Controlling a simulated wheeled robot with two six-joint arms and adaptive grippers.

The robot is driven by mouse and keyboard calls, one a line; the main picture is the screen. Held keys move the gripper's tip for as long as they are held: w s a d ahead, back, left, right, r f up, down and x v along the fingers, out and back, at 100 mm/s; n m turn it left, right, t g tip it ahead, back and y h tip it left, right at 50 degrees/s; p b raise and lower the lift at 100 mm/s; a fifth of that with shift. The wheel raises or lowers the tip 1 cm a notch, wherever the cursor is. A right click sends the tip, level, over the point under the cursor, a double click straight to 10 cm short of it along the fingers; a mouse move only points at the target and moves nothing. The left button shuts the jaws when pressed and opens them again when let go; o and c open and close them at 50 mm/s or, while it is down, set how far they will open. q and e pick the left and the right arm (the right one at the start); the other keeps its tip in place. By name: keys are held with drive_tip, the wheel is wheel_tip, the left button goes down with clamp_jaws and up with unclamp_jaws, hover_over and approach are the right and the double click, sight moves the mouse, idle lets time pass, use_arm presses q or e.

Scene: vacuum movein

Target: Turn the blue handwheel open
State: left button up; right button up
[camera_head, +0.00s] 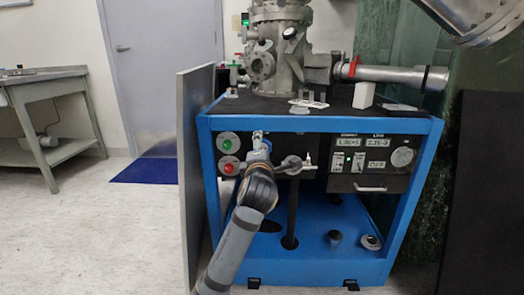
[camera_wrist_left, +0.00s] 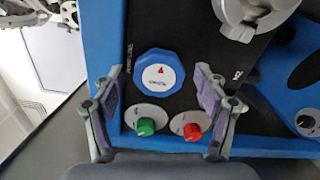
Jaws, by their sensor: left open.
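The blue handwheel (camera_wrist_left: 161,73) has a white centre with a red pointer and sits on a black panel in the left wrist view. My left gripper (camera_wrist_left: 154,80) is open, with one finger to each side of the handwheel in the picture. Gaps show between the fingers and its rim; I cannot tell the depth between them. In the head view my left gripper (camera_head: 260,142) is in front of the cart's black panel and hides most of the handwheel. My right gripper is not in view.
A green knob (camera_wrist_left: 147,127) and a red knob (camera_wrist_left: 192,132) lie close beside the fingers. A metal valve fitting (camera_head: 292,165) sticks out right of the gripper. The blue cart frame (camera_head: 213,190) surrounds the panel, with a grey upright board (camera_head: 196,130) at left.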

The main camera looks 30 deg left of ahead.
use_arm(q)
drive_tip(key=shift+d, duration=0.1)
drive_tip(key=v, duration=0.7)
drive_tip(key=shift+s, duration=0.25)
